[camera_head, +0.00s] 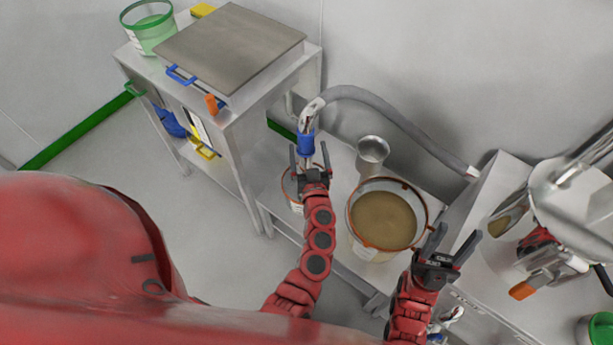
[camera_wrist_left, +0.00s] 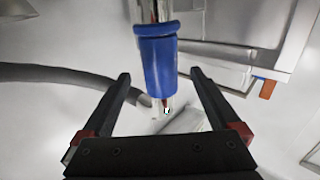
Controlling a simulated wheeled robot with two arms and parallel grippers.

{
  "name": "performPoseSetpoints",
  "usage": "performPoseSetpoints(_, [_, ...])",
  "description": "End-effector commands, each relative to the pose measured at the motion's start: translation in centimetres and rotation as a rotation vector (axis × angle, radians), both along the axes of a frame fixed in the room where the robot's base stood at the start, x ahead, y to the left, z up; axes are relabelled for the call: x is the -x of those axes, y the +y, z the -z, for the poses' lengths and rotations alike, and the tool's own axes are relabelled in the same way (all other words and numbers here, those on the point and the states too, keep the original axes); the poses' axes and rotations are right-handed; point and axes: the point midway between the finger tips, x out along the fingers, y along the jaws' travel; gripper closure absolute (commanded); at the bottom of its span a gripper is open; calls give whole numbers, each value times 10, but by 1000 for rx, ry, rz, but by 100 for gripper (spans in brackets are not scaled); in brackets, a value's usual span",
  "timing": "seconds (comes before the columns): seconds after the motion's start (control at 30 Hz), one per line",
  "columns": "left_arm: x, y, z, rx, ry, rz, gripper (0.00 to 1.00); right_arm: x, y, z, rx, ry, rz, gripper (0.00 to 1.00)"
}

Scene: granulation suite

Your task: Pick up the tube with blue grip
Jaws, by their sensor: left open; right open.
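The tube has a blue grip (camera_head: 306,143) and hangs upright at the end of a grey hose above the low bench. In the left wrist view the blue grip (camera_wrist_left: 159,62) shows ahead of the fingertips, roughly centred between them. My left gripper (camera_head: 309,158) is open, with its fingers to either side of the tube just below or at the blue grip; contact cannot be told. The same gripper shows open in the left wrist view (camera_wrist_left: 158,84). My right gripper (camera_head: 452,245) is open and empty, right of the large tub.
A large tub of brown material (camera_head: 384,218) and a metal cup (camera_head: 372,151) stand on the low bench. The grey hose (camera_head: 395,116) runs right to a white machine housing. A cabinet with a steel top (camera_head: 230,45) stands at the left. Metal equipment (camera_head: 560,215) is at right.

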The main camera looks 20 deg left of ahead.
Motion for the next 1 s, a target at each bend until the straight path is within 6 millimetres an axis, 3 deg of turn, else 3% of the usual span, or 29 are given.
performPoseSetpoints(0.3, [-41, 19, -1, 0, -3, 1, 4, 0, 0, -1, 0, 0, 0, 48])
performPoseSetpoints(0.6, [-46, 22, 0, 0, 0, 0, 4, 0, 0, -1, 0, 0, 0, 48])
performPoseSetpoints(1.0, [-46, 22, 0, 0, 0, 0, 76, 0, 0, -1, 0, 0, 0, 48])
